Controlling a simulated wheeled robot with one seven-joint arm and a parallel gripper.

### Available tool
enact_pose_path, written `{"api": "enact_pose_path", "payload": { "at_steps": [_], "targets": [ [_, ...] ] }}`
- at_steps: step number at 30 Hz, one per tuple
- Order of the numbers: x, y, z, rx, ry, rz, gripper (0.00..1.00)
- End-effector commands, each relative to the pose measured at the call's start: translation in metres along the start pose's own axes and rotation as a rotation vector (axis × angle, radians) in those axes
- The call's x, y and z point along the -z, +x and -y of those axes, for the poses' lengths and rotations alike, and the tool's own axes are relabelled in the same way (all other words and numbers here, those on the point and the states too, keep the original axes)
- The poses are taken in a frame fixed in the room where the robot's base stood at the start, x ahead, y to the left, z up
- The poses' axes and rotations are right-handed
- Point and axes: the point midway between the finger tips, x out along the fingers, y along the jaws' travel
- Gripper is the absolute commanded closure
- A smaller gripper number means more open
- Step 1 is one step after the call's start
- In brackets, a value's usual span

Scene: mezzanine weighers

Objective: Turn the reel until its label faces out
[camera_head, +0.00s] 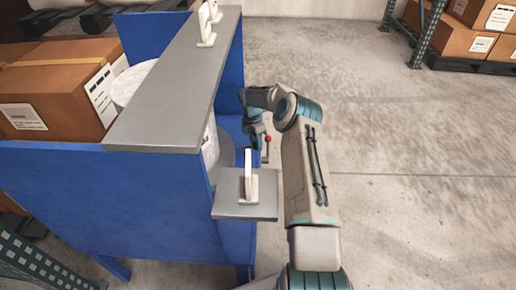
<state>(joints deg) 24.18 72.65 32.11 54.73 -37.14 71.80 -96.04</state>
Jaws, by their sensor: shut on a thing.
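The reel (210,146) is a pale cylinder mostly hidden under a grey shelf top. Part of a white label with dark marks shows on its left side. A grey disc (227,151) shows beside it. My gripper (260,147) is at the right side of the blue stand, to the right of the reel. A small red knob on a thin handle (268,139) is right at the gripper. The gripper is shut, seemingly on this handle; its fingertips are small and partly hidden, so the exact grip is unclear.
The blue stand (120,205) has a long grey top (175,85) and a small grey shelf (232,207) with a white upright piece (249,180). Open concrete floor (400,160) lies right.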

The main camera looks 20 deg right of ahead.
Motion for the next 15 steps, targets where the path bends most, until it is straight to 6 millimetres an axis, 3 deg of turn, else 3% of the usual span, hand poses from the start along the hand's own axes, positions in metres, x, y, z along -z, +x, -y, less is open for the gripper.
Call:
{"api": "enact_pose_path", "payload": {
  "at_steps": [15],
  "targets": [
    [-0.0007,-0.0006,-0.0064,-0.004,-0.03,-0.006,1.0]
  ]
}}
